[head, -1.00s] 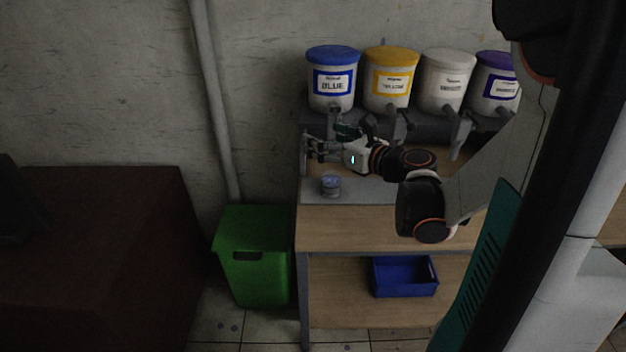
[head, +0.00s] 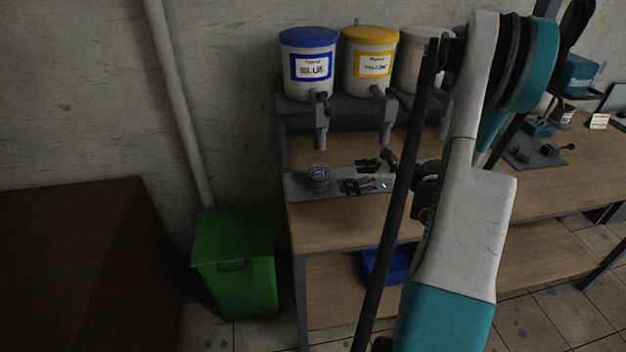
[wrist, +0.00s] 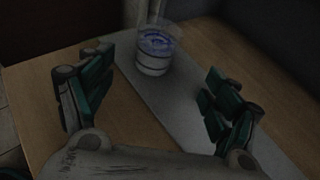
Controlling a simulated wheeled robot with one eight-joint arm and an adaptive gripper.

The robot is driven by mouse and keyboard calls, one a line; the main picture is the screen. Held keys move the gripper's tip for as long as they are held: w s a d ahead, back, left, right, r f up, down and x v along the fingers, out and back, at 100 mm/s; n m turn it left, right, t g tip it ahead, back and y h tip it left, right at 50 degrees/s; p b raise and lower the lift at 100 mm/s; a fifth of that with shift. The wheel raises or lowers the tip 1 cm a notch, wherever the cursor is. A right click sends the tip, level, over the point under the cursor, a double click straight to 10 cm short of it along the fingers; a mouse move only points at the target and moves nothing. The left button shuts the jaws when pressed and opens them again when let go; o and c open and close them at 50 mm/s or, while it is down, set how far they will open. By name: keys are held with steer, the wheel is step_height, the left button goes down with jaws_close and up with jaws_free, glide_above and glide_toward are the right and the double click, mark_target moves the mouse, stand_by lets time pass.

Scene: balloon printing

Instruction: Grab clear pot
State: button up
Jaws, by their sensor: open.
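The clear pot (head: 319,178) stands upright on a grey strip at the left end of the wooden table, with blue-purple contents inside. In the wrist view the clear pot (wrist: 155,52) is ahead of and between the open fingers, nearer the top of the picture. My gripper (wrist: 152,92) is open and empty, with green-padded fingers spread wide. In the head view my gripper (head: 352,186) is low over the grey strip, just right of the pot. Neither finger appears to touch the pot.
Large paint tubs labelled blue (head: 308,64) and yellow (head: 369,60), plus a whitish one (head: 424,58), stand on a dark rack with spouts above the strip. A green bin (head: 236,264) stands left of the table. A blue tray (head: 384,266) sits on the lower shelf.

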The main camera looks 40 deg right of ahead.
mark_target(320, 176)
steer(key=b+x, duration=0.1)
steer(key=x, duration=0.6)
steer(key=shift+w+a+b, duration=0.15)
steer(key=shift+w+b, duration=0.1)
steer(key=shift+b, duration=0.05)
steer(key=b+x, duration=0.2)
steer(key=x, duration=0.2)
steer(key=shift+a+f, duration=0.2)
steer(key=shift+a, duration=0.05)
steer(key=shift+w+f, duration=0.1)
steer(key=shift+w, duration=0.35)
steer(key=c, duration=1.4)
steer(key=shift+c, duration=0.2)
